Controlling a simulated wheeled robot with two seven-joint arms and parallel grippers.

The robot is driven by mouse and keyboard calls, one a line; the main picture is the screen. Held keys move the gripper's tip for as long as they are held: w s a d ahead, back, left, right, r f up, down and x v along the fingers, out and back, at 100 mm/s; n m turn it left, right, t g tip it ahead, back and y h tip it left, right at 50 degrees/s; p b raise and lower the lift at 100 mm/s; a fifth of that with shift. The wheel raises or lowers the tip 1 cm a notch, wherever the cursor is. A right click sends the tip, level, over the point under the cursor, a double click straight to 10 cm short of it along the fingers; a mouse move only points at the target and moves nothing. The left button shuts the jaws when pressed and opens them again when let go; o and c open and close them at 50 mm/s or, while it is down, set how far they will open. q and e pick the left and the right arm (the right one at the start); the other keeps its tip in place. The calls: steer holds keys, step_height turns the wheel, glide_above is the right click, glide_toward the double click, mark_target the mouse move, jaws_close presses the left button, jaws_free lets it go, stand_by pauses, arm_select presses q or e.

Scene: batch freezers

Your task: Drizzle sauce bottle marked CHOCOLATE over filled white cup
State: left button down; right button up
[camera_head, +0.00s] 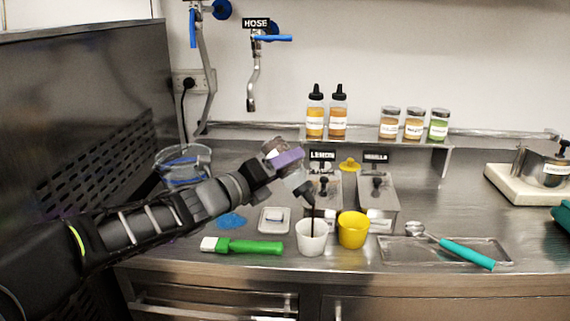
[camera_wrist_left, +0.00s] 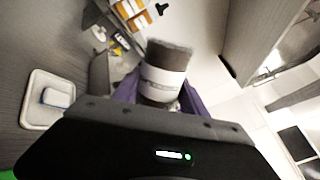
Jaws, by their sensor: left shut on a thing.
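My left gripper (camera_head: 284,160), with purple fingers, is shut on a sauce bottle (camera_head: 297,182). The bottle is tipped with its dark nozzle down, above the white cup (camera_head: 312,240). A thin dark line runs from the nozzle down into the cup; it looks like a stream of sauce. What fills the cup is hard to make out. In the left wrist view the bottle (camera_wrist_left: 163,78) sits between the purple fingers, dark brown with a white label too blurred to read. My right gripper is not in view.
A yellow cup (camera_head: 353,231) stands just right of the white cup. A green-handled brush (camera_head: 245,246) and a small white tray (camera_head: 273,221) lie to the left. A metal tray (camera_head: 400,252) with a teal-handled scoop (camera_head: 465,254) lies right. Two sauce bottles (camera_head: 327,118) stand on the rear shelf.

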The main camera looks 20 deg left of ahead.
mark_target(285, 148)
arm_select(q)
steer(key=n+p, duration=0.1)
steer(key=n, duration=0.1)
steer(key=shift+r+n+p, duration=0.2)
steer(key=shift+n+p, duration=0.2)
steer(key=shift+f+n, duration=0.15)
steer(key=shift+n, duration=0.45)
steer(key=shift+r+n+p, duration=0.95)
steer(key=shift+n+p, duration=0.45)
steer(key=shift+p, duration=0.4)
steer(key=shift+r+n+p, duration=0.35)
steer(key=shift+n+p, duration=0.4)
steer(key=shift+n, duration=0.15)
steer(key=shift+r+n+p, duration=1.15)
steer(key=shift+n+p, duration=0.35)
steer(key=shift+p, duration=0.45)
steer(key=shift+r+n+p, duration=0.35)
steer(key=shift+n+p, duration=0.35)
steer(key=shift+n, duration=0.1)
